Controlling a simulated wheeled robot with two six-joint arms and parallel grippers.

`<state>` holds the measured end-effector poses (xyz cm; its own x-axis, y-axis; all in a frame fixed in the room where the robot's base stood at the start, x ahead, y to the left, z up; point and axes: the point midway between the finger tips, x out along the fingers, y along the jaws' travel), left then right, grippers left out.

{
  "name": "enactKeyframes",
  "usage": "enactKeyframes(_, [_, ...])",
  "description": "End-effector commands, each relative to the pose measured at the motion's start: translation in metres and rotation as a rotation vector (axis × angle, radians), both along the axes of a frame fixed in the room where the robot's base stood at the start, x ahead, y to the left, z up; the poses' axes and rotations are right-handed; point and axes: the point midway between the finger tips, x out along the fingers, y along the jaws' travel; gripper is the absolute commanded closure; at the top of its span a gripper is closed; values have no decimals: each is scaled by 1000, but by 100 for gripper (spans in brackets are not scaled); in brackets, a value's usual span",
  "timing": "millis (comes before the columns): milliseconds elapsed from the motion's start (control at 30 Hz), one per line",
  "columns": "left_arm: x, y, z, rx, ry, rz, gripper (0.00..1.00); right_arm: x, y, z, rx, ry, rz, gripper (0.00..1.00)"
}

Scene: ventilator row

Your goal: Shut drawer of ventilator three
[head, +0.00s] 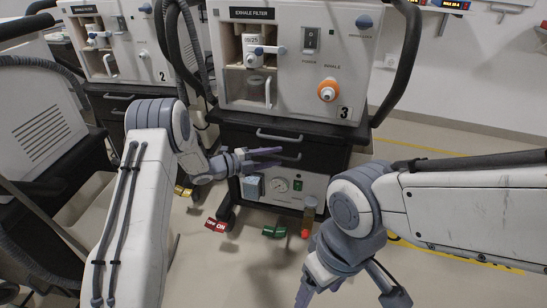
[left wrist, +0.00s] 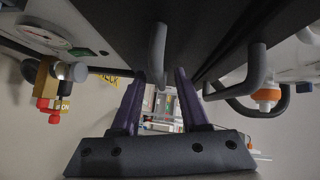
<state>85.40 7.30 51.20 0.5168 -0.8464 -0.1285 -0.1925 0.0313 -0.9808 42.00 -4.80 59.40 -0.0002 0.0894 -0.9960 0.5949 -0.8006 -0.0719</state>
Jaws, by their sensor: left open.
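Ventilator three (head: 295,62) is a white unit marked 3 on a black cart. The cart's front has an upper drawer with a grey handle (head: 279,137) and a lower handle (head: 292,156) beneath it. The upper front seems nearly flush; I cannot tell how far either drawer stands out. My left gripper (head: 281,157) is open and empty in front of the lower handle. In the left wrist view one handle (left wrist: 158,55) shows between the fingers, another (left wrist: 240,82) to the right; contact is unclear. My right gripper (head: 345,292) is low at the bottom, its fingers partly cut off.
Ventilator two (head: 118,45) stands on a dark cart at the left. Below the drawers is a panel with a gauge (head: 280,185). Red (head: 215,225) and green (head: 273,231) pedals are near the floor. Open floor lies to the right.

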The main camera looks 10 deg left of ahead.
Motion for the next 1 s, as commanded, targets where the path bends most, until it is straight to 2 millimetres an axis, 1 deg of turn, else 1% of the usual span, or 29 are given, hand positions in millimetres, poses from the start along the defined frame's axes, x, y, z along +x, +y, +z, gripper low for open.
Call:
enactKeyframes(67, [-2, 3, 2, 0, 0, 0, 55, 0, 0, 3, 0, 0, 0, 26])
enactKeyframes(167, [-8, 15, 5, 1, 1, 3, 55, 0, 0, 9, 0, 0, 0, 26])
enactKeyframes(400, [-32, 56, 12, 0, 2, 4, 55, 0, 0, 26, 0, 0, 0, 26])
enactKeyframes(600, [-48, 80, 14, -1, 2, 1, 55, 0, 0, 33, 0, 0, 0, 26])
enactKeyframes(733, [-53, 87, 14, 0, 0, 1, 55, 0, 0, 35, 0, 0, 0, 26])
enactKeyframes(1000, [-54, 88, 13, 0, 0, -1, 55, 0, 0, 34, 0, 0, 0, 26])
